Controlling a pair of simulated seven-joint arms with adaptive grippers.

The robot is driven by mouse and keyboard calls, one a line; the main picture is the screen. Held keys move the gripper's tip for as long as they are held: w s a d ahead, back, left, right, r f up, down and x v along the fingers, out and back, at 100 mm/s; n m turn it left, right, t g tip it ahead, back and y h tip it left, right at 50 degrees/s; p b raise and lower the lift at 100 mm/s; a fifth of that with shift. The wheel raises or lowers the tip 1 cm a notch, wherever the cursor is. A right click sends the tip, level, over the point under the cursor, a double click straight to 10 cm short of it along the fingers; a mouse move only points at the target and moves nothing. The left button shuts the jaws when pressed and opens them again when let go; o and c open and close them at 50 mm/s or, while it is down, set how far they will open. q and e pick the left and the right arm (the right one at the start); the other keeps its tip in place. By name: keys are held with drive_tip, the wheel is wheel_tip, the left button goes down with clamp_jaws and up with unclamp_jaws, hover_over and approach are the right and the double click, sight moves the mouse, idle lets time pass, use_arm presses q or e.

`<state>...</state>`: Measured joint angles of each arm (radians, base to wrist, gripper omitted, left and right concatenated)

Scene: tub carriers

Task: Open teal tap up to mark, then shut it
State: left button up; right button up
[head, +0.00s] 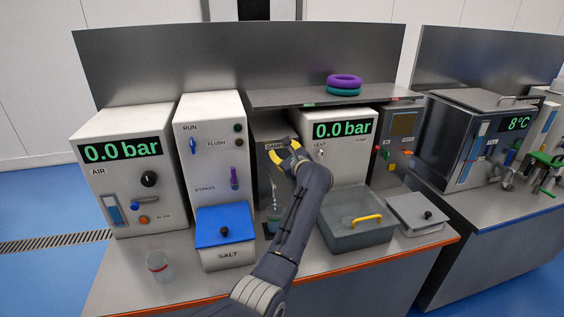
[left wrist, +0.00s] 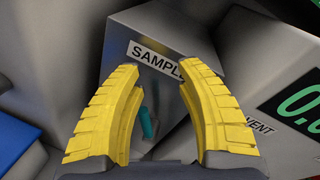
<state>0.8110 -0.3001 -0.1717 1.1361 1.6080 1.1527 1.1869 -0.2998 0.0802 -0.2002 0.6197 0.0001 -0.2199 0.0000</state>
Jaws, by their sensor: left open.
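The grey box labelled SAMPLE (left wrist: 180,35) fills the middle of the left wrist view. A teal handle (left wrist: 147,122), which looks like the tap, shows low on its front, between my gripper's fingers. My left gripper (head: 282,149) is open, with yellow fingers in front of the SAMPLE box; in the left wrist view (left wrist: 160,72) nothing is gripped. In the head view the tap itself is hidden behind the gripper and arm. A small clear vessel (head: 272,215) stands below the box, partly behind my arm; a thin pale bluish streak shows above it. Its mark cannot be made out. My right gripper is not in view.
White machines with displays stand at left (head: 112,185) and right (head: 355,160). A blue-lidded SALT box (head: 226,252) and a clear cup (head: 159,266) are at front left. A grey basin (head: 360,240) is right of my arm. A shelf (head: 290,97) overhangs the SAMPLE box.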

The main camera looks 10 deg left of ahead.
use_arm(q)
drive_tip(key=shift+r, duration=1.75)
idle(6.2)
